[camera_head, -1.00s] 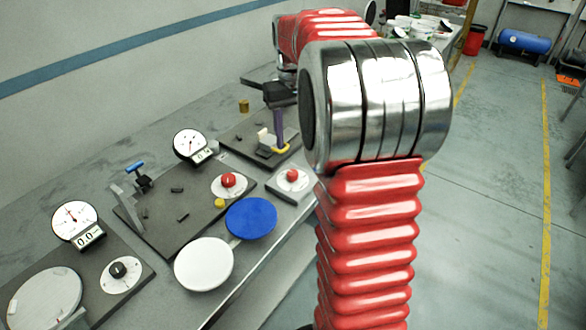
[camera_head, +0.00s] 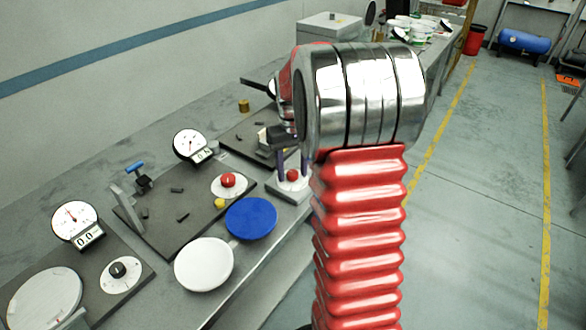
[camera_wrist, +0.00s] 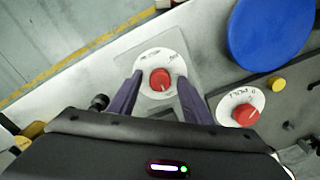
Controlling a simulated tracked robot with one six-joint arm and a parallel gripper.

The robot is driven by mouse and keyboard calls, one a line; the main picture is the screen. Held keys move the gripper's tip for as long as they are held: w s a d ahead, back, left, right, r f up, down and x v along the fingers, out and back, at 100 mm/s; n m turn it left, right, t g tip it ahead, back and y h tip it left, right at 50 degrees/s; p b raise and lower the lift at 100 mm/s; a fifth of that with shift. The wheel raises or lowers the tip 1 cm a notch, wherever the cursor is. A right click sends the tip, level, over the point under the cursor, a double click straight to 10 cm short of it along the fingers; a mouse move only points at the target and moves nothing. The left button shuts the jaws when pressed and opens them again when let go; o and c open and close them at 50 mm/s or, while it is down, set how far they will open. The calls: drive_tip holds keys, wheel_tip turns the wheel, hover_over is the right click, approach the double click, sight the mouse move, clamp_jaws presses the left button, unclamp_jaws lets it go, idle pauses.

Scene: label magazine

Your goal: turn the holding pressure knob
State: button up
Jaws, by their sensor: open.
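A red knob (camera_head: 292,174) on a white round dial sits on a small grey block at the bench's front edge. It also shows in the wrist view (camera_wrist: 160,79). My gripper (camera_head: 293,168) is open, its two dark purple fingers over this block. In the wrist view the fingers (camera_wrist: 159,76) appear on either side of the knob, with gaps; contact is not visible. A second red knob (camera_head: 228,180) on a white dial sits on the dark plate to the left, also in the wrist view (camera_wrist: 245,114). The dial lettering is too small to read surely.
A blue disc (camera_head: 251,218), a white disc (camera_head: 204,264) and a yellow button (camera_head: 219,203) lie left of my gripper. Gauges (camera_head: 190,145) and a black knob (camera_head: 118,270) stand farther left. The floor (camera_head: 480,200) right of the bench is clear.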

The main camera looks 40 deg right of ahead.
drive_tip(key=c, duration=1.1)
drive_tip(key=shift+o, duration=0.2)
drive_tip(key=shift+m, duration=2.5)
drive_tip(key=o, duration=1.1)
drive_tip(key=shift+c, duration=0.2)
drive_tip(key=shift+r, duration=0.15)
